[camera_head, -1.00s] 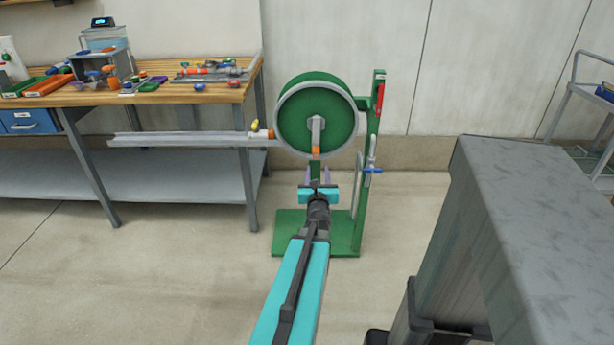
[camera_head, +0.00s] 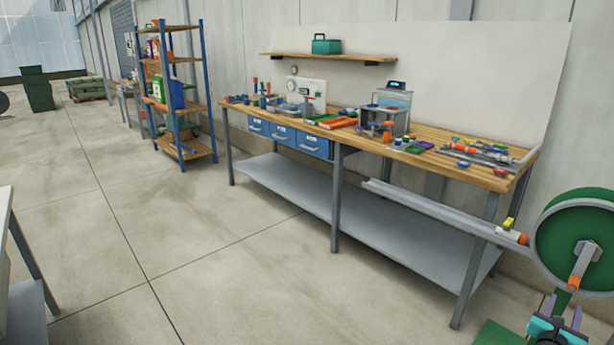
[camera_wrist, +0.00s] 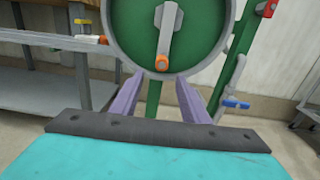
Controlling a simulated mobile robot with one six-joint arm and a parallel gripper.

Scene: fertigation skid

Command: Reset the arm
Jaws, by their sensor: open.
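My gripper (camera_head: 563,311) is at the lower right corner of the head view, in front of the green reel stand. In the wrist view its two purple fingers (camera_wrist: 158,98) are spread apart with nothing held between them. A green reel (camera_wrist: 196,32) with a grey rim fills the top of the wrist view. Its grey crank arm (camera_wrist: 168,30) hangs down to an orange handle (camera_wrist: 162,63), which appears above and beyond the fingertips. The reel also shows at the right edge of the head view (camera_head: 562,243). Most of my arm is out of view.
A wooden-topped workbench (camera_head: 440,160) carries fittings, trays and blue drawers (camera_head: 283,136). A grey rail (camera_head: 440,211) juts from it towards the reel. A blue-post shelf rack (camera_head: 206,95) stands further back. The floor at left centre is clear. A blue-handled valve (camera_wrist: 236,103) sits right of the reel.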

